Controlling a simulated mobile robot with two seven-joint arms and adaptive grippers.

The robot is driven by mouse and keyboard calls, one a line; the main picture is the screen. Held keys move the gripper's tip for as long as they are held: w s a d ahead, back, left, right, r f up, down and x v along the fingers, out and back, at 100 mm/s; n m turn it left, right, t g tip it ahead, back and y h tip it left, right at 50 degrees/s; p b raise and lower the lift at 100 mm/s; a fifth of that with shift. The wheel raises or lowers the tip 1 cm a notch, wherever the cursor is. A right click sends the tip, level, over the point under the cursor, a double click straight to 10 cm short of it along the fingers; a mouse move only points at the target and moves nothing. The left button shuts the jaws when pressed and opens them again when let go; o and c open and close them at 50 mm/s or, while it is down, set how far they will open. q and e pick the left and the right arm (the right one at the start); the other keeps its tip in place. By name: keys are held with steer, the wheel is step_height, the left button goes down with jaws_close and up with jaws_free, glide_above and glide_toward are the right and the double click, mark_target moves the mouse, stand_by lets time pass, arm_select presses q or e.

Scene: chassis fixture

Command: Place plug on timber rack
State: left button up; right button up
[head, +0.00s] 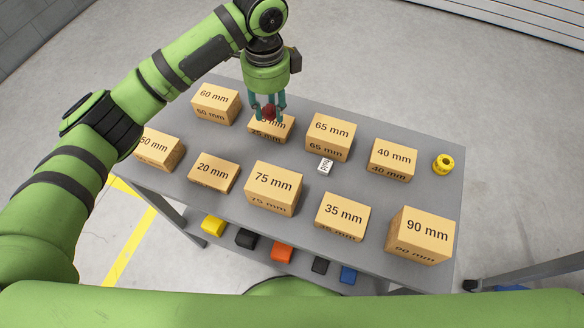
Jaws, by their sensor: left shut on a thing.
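My left gripper (268,112) points down over the table's far side, shut on a small dark red piece (269,111), which seems to be the plug. The fingers partly hide its shape. Below and behind it is the wooden block labelled 25 mm (284,129); whether the piece touches that block I cannot tell. The timber blocks stand in two rows. The far row has 60 mm (216,103), 65 mm (331,134) and 40 mm (391,158). The nearer row has 50 mm (158,149), 20 mm (213,173), 75 mm (273,187), 35 mm (342,216) and 90 mm (420,234). My right gripper is out of view.
A small white marked cube (325,167) lies near the middle of the grey table (300,165). A yellow ring-like piece (443,164) sits near the right edge. Several coloured blocks, one orange (282,252), lie lower, beyond the table's near edge.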

arm_select(q)
steer(key=w+d+m+b, duration=0.1)
steer(key=d+m, duration=0.1)
steer(key=m, duration=0.1)
glide_above(235, 147)
steer(key=shift+m, duration=0.3)
step_height(235, 147, down, 6)
steer(key=shift+s+f, duration=0.1)
steer(key=shift+f, duration=0.05)
steer(key=shift+f+p, duration=0.3)
steer(key=shift+f, duration=1.7)
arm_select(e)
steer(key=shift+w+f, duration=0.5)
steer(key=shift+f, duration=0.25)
arm_select(q)
steer(key=shift+f, duration=0.1)
steer(key=o, duration=0.8)
steer(key=shift+c, duration=0.2)
step_height(235, 147, up, 12)
